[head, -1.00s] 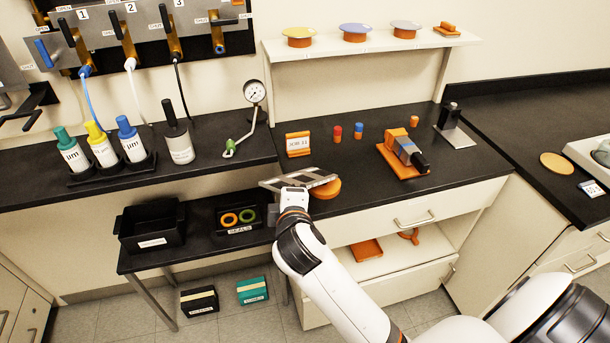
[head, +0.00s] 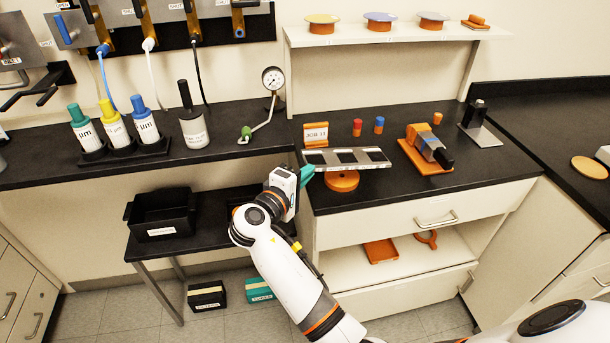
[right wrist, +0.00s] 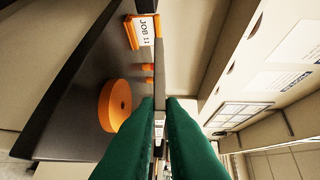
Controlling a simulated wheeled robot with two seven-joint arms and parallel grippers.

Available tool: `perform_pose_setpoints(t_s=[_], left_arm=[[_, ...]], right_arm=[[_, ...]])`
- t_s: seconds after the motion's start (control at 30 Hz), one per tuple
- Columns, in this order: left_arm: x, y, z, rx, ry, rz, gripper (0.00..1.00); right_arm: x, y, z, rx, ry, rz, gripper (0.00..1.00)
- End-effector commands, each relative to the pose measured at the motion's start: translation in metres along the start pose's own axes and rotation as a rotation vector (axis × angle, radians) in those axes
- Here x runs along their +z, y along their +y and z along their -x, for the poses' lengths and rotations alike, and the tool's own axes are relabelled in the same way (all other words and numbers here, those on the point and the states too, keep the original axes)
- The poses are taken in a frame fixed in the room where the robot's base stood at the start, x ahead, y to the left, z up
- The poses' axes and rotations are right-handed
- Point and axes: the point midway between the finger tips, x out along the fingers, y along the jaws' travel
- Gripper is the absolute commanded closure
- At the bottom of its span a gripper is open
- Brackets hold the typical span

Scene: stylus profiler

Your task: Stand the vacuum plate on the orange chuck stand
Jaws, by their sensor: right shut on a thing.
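The vacuum plate (head: 361,157) is a long silver-grey plate with dark openings. My right gripper (head: 306,175), with green fingers, is shut on its left end. It holds the plate long side across, over the round orange chuck stand (head: 341,182) near the counter's front edge. I cannot tell whether plate and stand touch. The plate shows there only as a narrow edge-on strip (right wrist: 158,60). My left gripper is not in view.
An orange JOB 11 holder (head: 316,135) stands behind the plate's left end. Red and blue pegs (head: 357,128) stand behind it. An orange-based device (head: 428,155) is close on the right. A raised shelf (head: 400,37) spans the back.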

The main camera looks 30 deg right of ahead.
Motion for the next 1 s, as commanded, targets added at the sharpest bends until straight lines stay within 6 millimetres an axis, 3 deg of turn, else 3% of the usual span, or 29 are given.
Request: perform_pose_setpoints(t_s=[0.3,0.6,1.0], left_arm=[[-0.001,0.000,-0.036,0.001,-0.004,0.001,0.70],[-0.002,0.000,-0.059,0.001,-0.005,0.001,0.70],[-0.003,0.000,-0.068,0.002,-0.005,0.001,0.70]], right_arm=[[0.001,0.010,0.003,-0.145,-0.002,0.010,1.00],[0.001,0.040,0.000,-0.142,-0.002,0.010,1.00],[0.001,0.053,-0.001,-0.141,-0.002,0.009,1.00]])
